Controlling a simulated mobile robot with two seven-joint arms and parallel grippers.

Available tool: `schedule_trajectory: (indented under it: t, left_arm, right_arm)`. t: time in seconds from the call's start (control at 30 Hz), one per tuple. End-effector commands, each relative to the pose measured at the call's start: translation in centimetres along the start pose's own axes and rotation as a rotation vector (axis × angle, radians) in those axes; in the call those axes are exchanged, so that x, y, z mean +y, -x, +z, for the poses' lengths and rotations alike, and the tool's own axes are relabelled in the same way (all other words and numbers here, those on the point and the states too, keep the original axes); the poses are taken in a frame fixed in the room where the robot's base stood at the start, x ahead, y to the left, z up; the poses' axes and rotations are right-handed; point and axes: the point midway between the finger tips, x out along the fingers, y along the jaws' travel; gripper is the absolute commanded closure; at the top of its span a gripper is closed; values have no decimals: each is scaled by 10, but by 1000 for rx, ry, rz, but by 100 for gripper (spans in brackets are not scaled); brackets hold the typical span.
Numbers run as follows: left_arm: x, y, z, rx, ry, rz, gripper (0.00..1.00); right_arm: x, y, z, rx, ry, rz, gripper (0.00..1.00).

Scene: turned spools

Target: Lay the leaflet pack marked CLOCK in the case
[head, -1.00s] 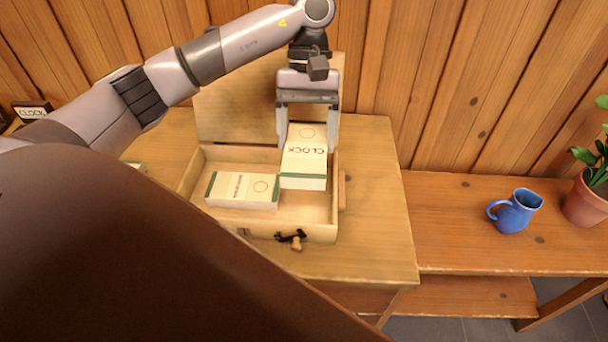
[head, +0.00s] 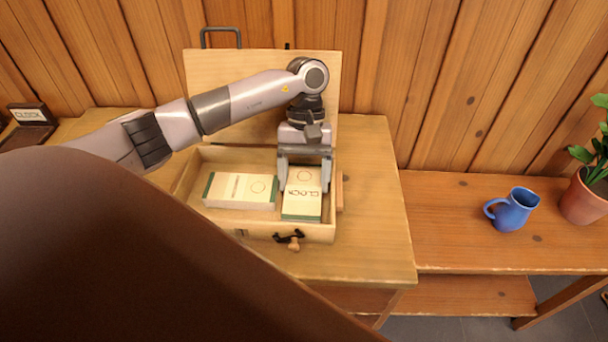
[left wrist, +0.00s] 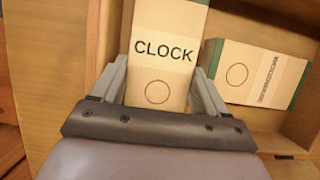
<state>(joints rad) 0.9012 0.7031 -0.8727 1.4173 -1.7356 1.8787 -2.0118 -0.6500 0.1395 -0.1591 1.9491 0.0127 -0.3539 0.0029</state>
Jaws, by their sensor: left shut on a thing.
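The leaflet pack marked CLOCK (head: 302,204) is cream with a green end band. It is inside the open wooden case (head: 285,231), in its right part. My left gripper (head: 304,188) is shut on the pack, with one finger on each side. In the left wrist view the pack (left wrist: 163,60) lies between the fingers, its CLOCK lettering readable. Whether its underside touches the case floor is hidden. A second cream and green pack (head: 240,190) lies in the left part of the case. My right gripper is not in view.
The case lid (head: 240,90) stands open at the back. A CLOCK sign (head: 29,114) stands at the far left. A blue jug (head: 512,210) and a potted plant (head: 585,195) are on the lower bench at right.

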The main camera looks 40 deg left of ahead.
Motion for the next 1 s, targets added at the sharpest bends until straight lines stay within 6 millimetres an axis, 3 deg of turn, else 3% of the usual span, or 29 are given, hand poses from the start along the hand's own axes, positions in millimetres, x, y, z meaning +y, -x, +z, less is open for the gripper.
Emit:
schedule_trajectory:
  t: [0.17,0.2,0.63,1.0]
  left_arm:
    - [0,-4,-2,1,0,0,67]
    - [0,-2,-1,1,1,0,15]
    - [1,6,0,3,-1,4,15]
    - [1,76,0,5,0,4,15]
  right_arm:
    - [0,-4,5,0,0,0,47]
    - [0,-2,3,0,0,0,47]
    - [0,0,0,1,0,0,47]
    - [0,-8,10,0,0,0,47]
